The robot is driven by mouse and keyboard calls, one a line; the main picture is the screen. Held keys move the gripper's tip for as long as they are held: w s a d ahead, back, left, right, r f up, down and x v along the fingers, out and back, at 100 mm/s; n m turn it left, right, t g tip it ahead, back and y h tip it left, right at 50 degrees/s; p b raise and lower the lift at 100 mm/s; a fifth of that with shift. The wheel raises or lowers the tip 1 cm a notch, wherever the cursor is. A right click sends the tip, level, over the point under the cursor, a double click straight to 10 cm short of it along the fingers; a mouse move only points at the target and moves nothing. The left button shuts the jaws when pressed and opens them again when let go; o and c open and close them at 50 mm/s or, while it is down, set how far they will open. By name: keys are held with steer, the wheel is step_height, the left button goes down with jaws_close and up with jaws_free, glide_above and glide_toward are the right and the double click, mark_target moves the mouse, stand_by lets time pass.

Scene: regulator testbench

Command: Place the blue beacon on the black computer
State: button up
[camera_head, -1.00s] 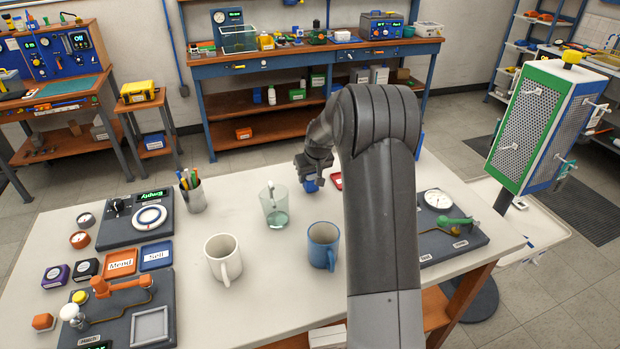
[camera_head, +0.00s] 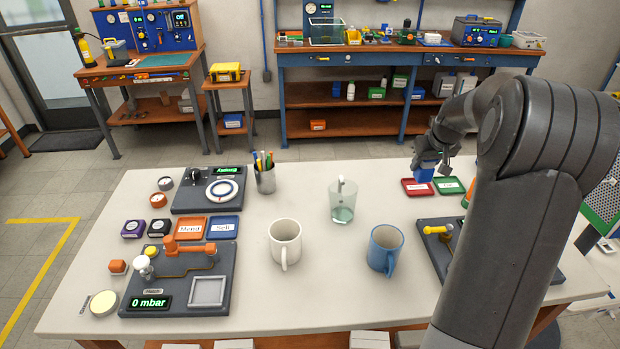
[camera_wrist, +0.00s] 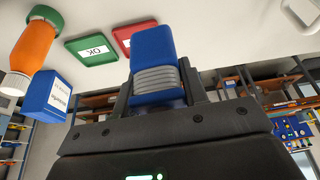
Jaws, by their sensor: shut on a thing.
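My gripper (camera_head: 436,157) is shut on a blue block with a grey ribbed band, which I take for the blue beacon (camera_head: 424,171). I cannot make out a black computer for certain in either view.
A clear mug (camera_head: 342,202), white mug (camera_head: 285,243) and blue mug (camera_head: 384,250) stand mid-table. Dark panels lie left (camera_head: 208,190) and right (camera_head: 436,247). A green tray (camera_head: 450,185) lies beside the red one. An orange bottle (camera_wrist: 35,47) and blue box (camera_wrist: 48,97) show in the wrist view.

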steer(key=w+a+n, duration=0.1)
steer(key=w+a, duration=0.2)
steer(key=a, duration=0.6)
steer(key=w+a+n, duration=0.2)
steer(key=w+a, duration=0.1)
steer(key=a, duration=0.6)
steer(key=n+g+y, duration=0.1)
steer(key=n+y, duration=0.2)
steer(key=n, duration=0.2)
glide_above(153, 219)
steer(key=s+d, duration=0.2)
steer(key=f, duration=0.4)
steer(key=shift+w+a+f, duration=0.1)
steer(key=shift+a+f, duration=0.05)
steer(key=shift+a, duration=0.05)
steer(key=shift+f, duration=1.9)
